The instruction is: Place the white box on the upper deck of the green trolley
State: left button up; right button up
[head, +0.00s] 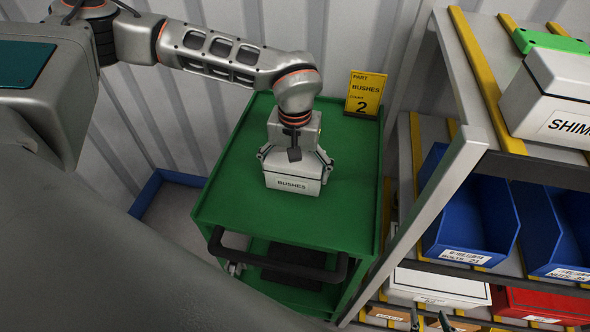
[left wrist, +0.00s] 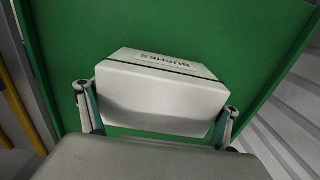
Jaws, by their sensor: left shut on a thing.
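The white box (head: 292,183), labelled BUSHES, is over the middle of the green trolley's upper deck (head: 235,190). It looks level and sits on or very close above the deck; I cannot tell whether it touches. My left gripper (head: 294,160) comes down from above and is shut on the box. In the left wrist view the box (left wrist: 165,100) lies between the two fingers (left wrist: 158,118), one at each side, with green deck behind it. Two fingertips of my right gripper (head: 430,321) show apart at the bottom edge, low by the shelf; it looks open and empty.
A yellow card (head: 364,93) reading BUSHES, count 2, stands at the deck's back right corner. The trolley has a dark handle (head: 280,262) in front. A shelf rack with blue bins (head: 470,215) and a SHIM box (head: 550,95) is close on the right. Deck around the box is clear.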

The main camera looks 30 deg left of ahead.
pick_arm(q)
jog(key=o, duration=1.3)
jog(key=shift+f, duration=0.1)
notch_tip(320, 180, up, 12)
jog(key=shift+r, duration=0.15)
